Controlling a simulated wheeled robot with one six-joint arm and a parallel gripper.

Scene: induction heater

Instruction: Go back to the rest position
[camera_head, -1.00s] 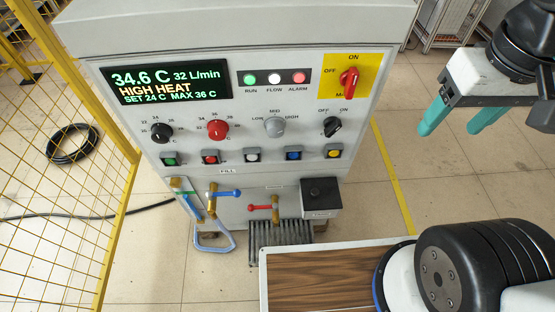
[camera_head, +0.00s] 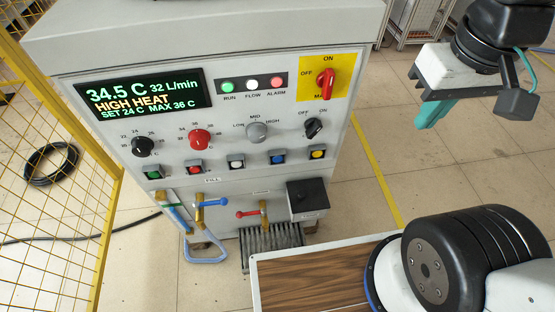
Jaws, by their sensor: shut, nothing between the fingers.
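My gripper (camera_head: 432,114) hangs at the upper right, to the right of the heater cabinet and clear of it. Its teal fingers are together with nothing between them, pointing down over the floor. The grey heater cabinet (camera_head: 225,58) fills the left and middle. Its display (camera_head: 150,96) reads 34.5 C, 32 L/min, HIGH HEAT, SET 24 C, MAX 36 C. The red main switch (camera_head: 326,84) sits on a yellow plate, with its handle near upright. The green RUN lamp (camera_head: 227,86) looks lit.
A yellow mesh fence (camera_head: 60,170) stands at the left, with a coiled black hose (camera_head: 50,163) on the floor behind it. A wood-topped surface (camera_head: 310,285) is at the bottom. Blue and red valve handles are low on the cabinet. Tiled floor (camera_head: 480,170) is open at the right.

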